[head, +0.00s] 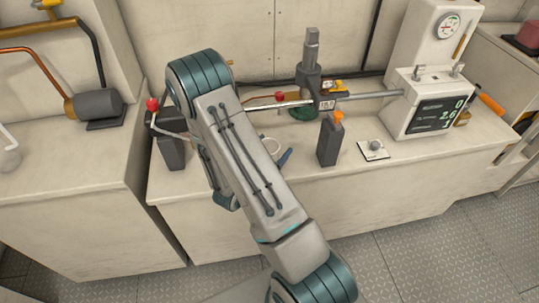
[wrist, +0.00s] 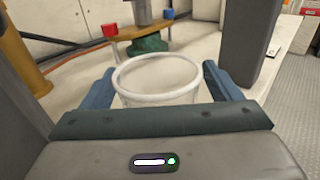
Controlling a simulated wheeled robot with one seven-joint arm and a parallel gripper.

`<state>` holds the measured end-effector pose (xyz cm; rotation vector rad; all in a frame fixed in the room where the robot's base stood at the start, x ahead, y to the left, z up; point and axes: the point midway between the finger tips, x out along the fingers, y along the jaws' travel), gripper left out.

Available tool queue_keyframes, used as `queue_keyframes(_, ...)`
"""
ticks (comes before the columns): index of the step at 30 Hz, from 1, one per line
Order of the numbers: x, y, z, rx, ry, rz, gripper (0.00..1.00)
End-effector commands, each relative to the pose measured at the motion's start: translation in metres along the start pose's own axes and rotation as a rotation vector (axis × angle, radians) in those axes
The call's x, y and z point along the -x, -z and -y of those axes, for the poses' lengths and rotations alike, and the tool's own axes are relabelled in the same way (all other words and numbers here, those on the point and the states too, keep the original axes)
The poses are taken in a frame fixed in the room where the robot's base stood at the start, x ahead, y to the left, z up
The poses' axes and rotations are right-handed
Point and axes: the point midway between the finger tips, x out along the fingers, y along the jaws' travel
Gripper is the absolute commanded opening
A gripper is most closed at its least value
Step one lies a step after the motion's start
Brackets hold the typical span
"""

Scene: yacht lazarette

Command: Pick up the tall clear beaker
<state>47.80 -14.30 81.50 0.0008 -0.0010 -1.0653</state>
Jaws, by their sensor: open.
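The clear beaker (wrist: 157,92) is in the lower middle of the wrist view, upright, with a pale round rim and see-through wall. My gripper (wrist: 158,72) is open, with one blue finger on each side of the beaker. I cannot tell whether either finger touches the glass. The beaker's lower part is hidden behind my gripper's body. In the head view my arm covers most of this spot; a bit of pale rim (head: 269,142) and one blue finger (head: 285,158) show to the right of my arm.
A dark grey post with an orange top (head: 329,140) stands close to the right of the gripper. A horizontal rod and clamp (head: 325,102) cross behind. A red-knobbed grey block (head: 167,145) is left.

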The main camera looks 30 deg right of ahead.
Motion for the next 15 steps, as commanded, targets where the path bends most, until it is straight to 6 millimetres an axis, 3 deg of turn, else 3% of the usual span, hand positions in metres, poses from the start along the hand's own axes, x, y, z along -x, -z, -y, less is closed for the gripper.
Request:
queue_keyframes(6, -0.0009, 0.0004, -0.0001, 0.0, 0.0, 0.0, 0.84)
queue_keyframes(8, -0.0008, 0.0004, -0.0001, 0.001, 0.0, 0.0, 0.7)
queue_keyframes(12, -0.0007, 0.0004, -0.0001, 0.001, 0.0, -0.001, 0.33)
queue_keyframes(15, -0.0007, 0.0002, 0.0, 0.0, 0.0, 0.0, 0.33)
